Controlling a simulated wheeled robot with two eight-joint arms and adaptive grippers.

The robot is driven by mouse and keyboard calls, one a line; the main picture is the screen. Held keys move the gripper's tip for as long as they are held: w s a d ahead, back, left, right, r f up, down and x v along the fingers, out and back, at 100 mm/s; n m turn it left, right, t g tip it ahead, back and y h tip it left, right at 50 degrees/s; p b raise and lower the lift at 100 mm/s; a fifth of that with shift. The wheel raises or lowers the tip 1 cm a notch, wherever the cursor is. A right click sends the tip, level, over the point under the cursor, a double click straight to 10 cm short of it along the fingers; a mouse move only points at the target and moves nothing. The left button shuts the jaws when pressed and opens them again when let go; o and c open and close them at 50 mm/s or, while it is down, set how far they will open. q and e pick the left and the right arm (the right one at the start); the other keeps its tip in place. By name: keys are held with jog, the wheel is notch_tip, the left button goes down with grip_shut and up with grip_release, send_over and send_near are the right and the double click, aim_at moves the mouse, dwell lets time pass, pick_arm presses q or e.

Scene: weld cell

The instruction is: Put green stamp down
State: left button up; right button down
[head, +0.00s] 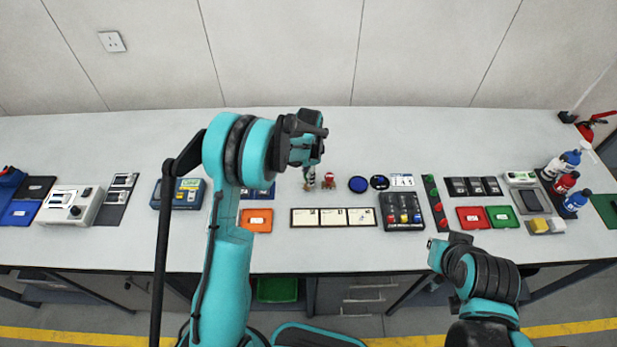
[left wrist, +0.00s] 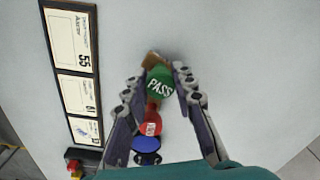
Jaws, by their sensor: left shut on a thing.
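The green stamp (left wrist: 159,83), with PASS on its round top, is between the fingers of my left gripper (left wrist: 157,88) in the left wrist view. A brown part shows at its far edge. In the head view my left gripper (head: 311,160) points down over the back middle of the bench, shut on the green stamp (head: 310,181), partly hidden by the fingers. I cannot tell whether its base touches the bench. A red stamp (head: 329,181) stands just to its right; it also shows in the left wrist view (left wrist: 152,124). My right gripper (head: 447,246) is low near the front edge, its fingers unclear.
A framed row of cards (head: 333,226) lies in front. An orange tray (head: 256,220) is at front left. Bare bench (head: 290,125) lies behind.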

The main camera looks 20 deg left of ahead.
pick_arm(q)
jog(key=shift+f, duration=0.15)
jog(key=shift+f, duration=0.1)
jog(key=o, duration=0.9)
